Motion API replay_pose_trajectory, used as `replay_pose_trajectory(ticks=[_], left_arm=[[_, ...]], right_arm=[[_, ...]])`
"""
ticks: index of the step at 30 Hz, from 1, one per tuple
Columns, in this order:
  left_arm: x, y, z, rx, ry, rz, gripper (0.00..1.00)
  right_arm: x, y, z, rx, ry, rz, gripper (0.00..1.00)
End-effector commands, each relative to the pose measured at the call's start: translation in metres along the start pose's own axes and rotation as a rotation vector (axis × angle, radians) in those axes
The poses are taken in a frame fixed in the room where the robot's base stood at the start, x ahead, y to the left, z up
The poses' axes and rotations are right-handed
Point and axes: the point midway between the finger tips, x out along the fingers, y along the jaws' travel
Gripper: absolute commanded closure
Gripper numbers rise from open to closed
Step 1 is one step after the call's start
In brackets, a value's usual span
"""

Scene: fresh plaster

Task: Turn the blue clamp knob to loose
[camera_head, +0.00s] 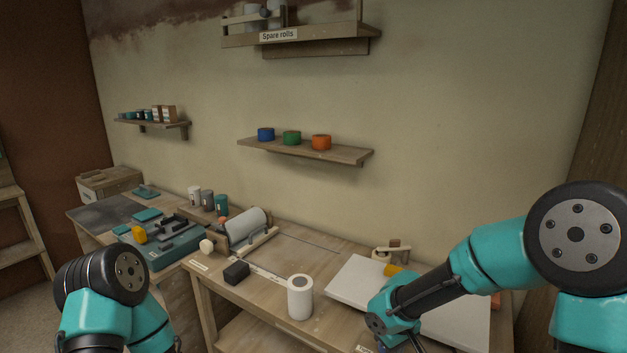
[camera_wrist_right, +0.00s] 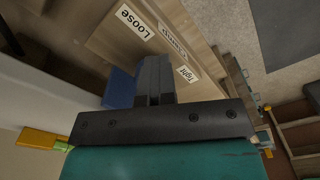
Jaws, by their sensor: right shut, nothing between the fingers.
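In the right wrist view, a blue piece (camera_wrist_right: 119,88), which looks like the clamp knob, shows just left of my right gripper's fingers. My right gripper (camera_wrist_right: 153,62) is shut with nothing between its fingers, close beside the blue piece. I cannot tell whether they touch. Part of the knob is hidden behind the fingers and the gripper body. A wooden board (camera_wrist_right: 108,42) there carries the labels Loose (camera_wrist_right: 132,21), Clamp (camera_wrist_right: 173,41) and Tight (camera_wrist_right: 187,74). In the head view, my right arm reaches down to the bench's front right. My left gripper is out of view.
On the bench (camera_head: 262,293) stand a white roll (camera_head: 300,298), a black block (camera_head: 236,272) and a roller holder (camera_head: 245,230). A white board (camera_head: 352,287) lies by my right arm. A shelf (camera_head: 290,150) on the wall holds blue, green and orange rolls.

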Motion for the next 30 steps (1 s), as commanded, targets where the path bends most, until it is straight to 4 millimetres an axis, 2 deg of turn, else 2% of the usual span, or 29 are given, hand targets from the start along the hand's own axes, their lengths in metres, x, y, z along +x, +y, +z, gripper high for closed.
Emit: replay_pose_trajectory(ticks=[1,30], left_arm=[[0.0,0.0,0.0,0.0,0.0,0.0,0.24],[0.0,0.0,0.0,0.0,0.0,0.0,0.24]], right_arm=[[0.012,-0.001,0.004,0.001,-0.021,-0.01,1.0],[0.011,0.02,0.006,0.003,-0.023,-0.007,1.0]])
